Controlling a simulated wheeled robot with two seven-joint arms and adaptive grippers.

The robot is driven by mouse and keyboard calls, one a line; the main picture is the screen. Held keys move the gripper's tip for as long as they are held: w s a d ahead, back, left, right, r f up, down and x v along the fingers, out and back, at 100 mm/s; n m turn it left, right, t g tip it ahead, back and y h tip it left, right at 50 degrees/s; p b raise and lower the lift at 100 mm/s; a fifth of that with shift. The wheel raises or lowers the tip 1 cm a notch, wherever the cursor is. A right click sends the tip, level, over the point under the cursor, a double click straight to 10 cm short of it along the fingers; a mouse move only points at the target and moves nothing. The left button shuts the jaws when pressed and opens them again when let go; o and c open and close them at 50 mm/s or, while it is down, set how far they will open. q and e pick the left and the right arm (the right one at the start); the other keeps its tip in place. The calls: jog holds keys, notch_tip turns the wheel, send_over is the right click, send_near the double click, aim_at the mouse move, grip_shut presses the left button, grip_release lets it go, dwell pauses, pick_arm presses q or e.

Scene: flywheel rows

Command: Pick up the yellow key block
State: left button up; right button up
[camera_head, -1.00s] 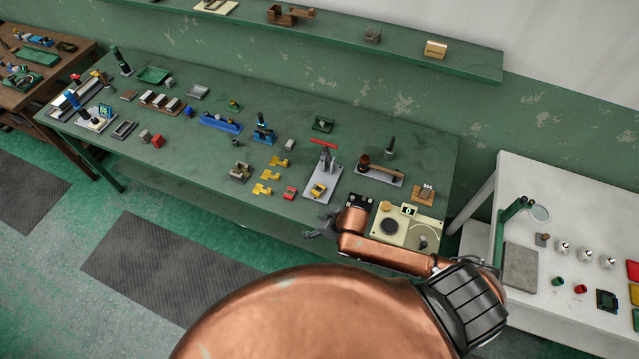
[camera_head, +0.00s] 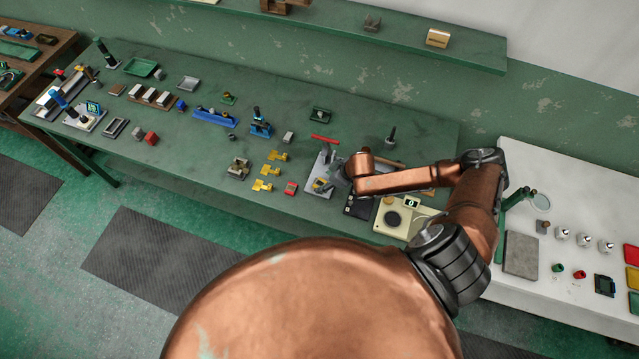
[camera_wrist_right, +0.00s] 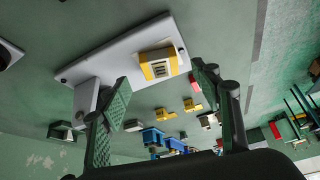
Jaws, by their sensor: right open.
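A yellow block (camera_wrist_right: 157,64) with dark slots on its face sits on a grey plate (camera_wrist_right: 120,52) in the right wrist view. In the head view the plate (camera_head: 317,190) stands near the table's front edge, and my right gripper (camera_head: 335,180) is over it, partly hiding the block. My right gripper (camera_wrist_right: 162,77) is open and empty, with the yellow block showing between and beyond its fingertips, apart from them. Several other yellow notched pieces (camera_head: 268,170) lie on the table left of the plate. My left gripper is out of view.
A red bar (camera_head: 324,138) stands behind my gripper on the plate's fixture. A red block (camera_head: 290,188) lies just left of the plate. A cream device (camera_head: 404,217) with a dial stands to the right.

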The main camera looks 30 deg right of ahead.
aim_at(320, 183)
jog(key=x, duration=0.2)
jog(key=shift+w+a+f, duration=0.1)
jog(key=shift+w+f, duration=0.05)
jog(key=shift+f, duration=0.05)
jog(key=shift+w+a+f, duration=0.1)
jog(key=shift+w+f, duration=0.05)
jog(key=shift+f, duration=0.25)
jog(key=c, duration=0.5)
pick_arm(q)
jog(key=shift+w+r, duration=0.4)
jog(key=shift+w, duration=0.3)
pick_arm(e)
grip_shut()
